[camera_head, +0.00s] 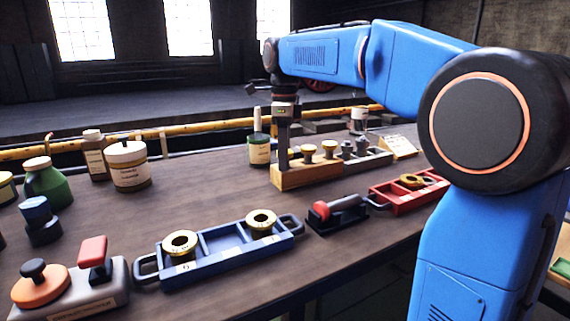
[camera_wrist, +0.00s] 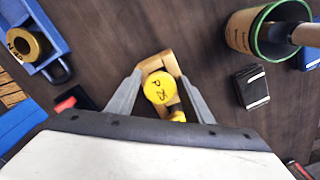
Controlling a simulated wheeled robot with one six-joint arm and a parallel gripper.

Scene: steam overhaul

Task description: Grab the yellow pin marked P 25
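The yellow pin marked P 25 (camera_wrist: 160,88) shows its round top in the wrist view, upside up and between my two fingers. My gripper (camera_wrist: 160,76) points down at it with a finger on each side; the fingers look apart from the pin's top. The pin stands over a wooden block (camera_wrist: 150,66).
A green pot with a brush (camera_head: 259,150) stands close behind the gripper. A blue tray (camera_head: 225,256) with brass rings lies in front, a black stand with a red-ended tool (camera_head: 338,215) to the right, and a red tray (camera_head: 408,202) beyond.

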